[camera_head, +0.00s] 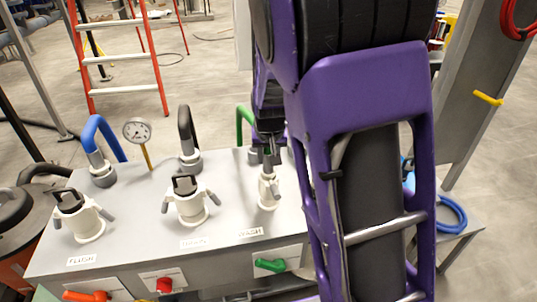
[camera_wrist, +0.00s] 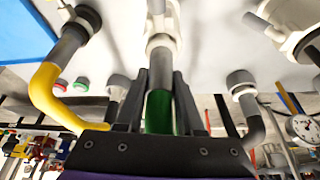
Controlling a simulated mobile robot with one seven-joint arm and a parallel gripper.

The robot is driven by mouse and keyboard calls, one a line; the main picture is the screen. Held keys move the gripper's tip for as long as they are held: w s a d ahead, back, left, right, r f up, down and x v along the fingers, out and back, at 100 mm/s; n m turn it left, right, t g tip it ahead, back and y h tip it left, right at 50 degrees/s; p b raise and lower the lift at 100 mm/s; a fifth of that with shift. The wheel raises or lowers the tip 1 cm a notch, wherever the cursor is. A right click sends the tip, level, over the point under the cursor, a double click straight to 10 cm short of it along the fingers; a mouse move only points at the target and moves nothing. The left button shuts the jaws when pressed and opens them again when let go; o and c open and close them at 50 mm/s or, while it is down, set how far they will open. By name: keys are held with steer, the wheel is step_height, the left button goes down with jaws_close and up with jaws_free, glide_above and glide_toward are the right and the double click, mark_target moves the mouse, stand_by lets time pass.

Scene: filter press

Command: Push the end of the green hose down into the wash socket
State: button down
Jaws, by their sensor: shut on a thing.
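The green hose (camera_wrist: 158,112) is held between the two dark fingers of my gripper (camera_wrist: 160,90). Its grey end piece (camera_wrist: 160,72) sticks out past the fingertips, in line with the pale wash socket (camera_wrist: 160,42). In the head view my gripper (camera_head: 268,148) is directly above the wash socket (camera_head: 268,192), behind the WASH label. The green hose (camera_head: 241,118) arcs up behind my gripper. The end piece appears to meet the socket; I cannot tell how deep it sits. My arm hides part of the panel to the right.
Two similar sockets with dark tops stand left, the flush socket (camera_head: 80,215) and a middle one (camera_head: 190,200). A blue hose (camera_head: 100,130), a gauge (camera_head: 137,131) and a black hose (camera_head: 187,130) rise behind them. A yellow hose (camera_wrist: 45,90) is beside my gripper.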

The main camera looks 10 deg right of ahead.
steer(key=shift+c, duration=2.3)
jaws_free()
steer(key=shift+r, duration=0.1)
